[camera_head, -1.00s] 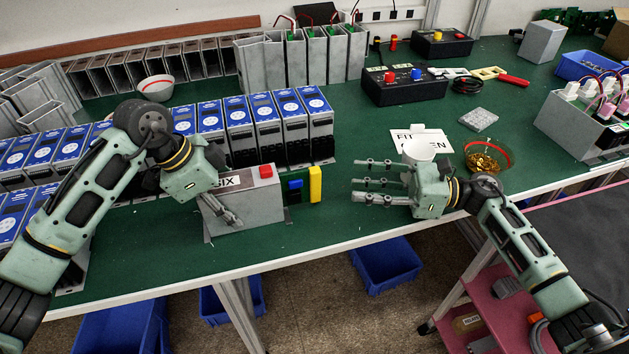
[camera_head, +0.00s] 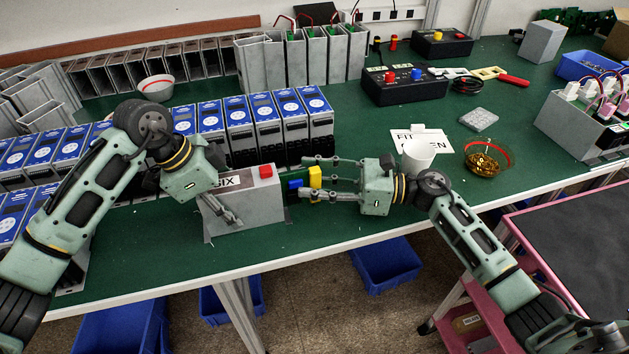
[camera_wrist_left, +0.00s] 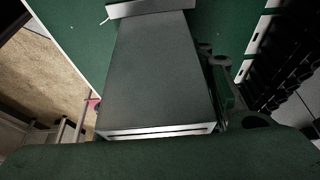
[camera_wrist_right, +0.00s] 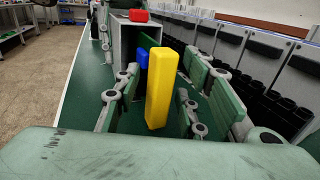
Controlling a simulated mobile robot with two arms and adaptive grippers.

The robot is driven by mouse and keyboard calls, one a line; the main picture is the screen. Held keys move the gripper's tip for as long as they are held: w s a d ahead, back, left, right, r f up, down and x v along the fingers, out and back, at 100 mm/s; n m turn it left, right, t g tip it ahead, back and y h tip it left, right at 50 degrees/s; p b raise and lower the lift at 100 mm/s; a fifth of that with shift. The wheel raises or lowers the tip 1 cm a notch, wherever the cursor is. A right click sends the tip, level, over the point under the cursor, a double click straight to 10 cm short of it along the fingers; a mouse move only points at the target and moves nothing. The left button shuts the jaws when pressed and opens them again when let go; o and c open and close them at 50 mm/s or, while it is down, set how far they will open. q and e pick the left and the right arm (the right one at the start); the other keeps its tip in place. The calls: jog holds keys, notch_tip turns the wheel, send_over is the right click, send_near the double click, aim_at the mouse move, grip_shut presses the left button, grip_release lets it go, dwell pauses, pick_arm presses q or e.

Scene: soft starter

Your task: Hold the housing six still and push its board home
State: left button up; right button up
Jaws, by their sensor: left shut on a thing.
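Housing six (camera_head: 255,205) is a grey box labelled SIX with a red block on top, standing near the table's front edge. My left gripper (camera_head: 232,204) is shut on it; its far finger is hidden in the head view. The housing's grey face (camera_wrist_left: 158,70) fills the left wrist view. A green board with a blue part (camera_wrist_right: 142,66) and a yellow end block (camera_wrist_right: 163,88) sticks out of the housing's open right side. My right gripper (camera_head: 303,178) is open, its fingers on both sides of the yellow block, with visible gaps in the right wrist view.
Rows of blue-faced units (camera_head: 238,118) stand close behind and left of the housing. A white cup (camera_head: 417,158), a paper sign (camera_head: 437,138) and a bowl of brass pieces (camera_head: 486,160) are to the right. The table's front edge is close below.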

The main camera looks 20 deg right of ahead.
grip_shut()
dwell(0.3)
jog(key=shift+a, duration=1.6)
jog(key=shift+o, duration=0.4)
grip_release()
jog(key=shift+d, duration=0.1)
jog(key=v, duration=1.2)
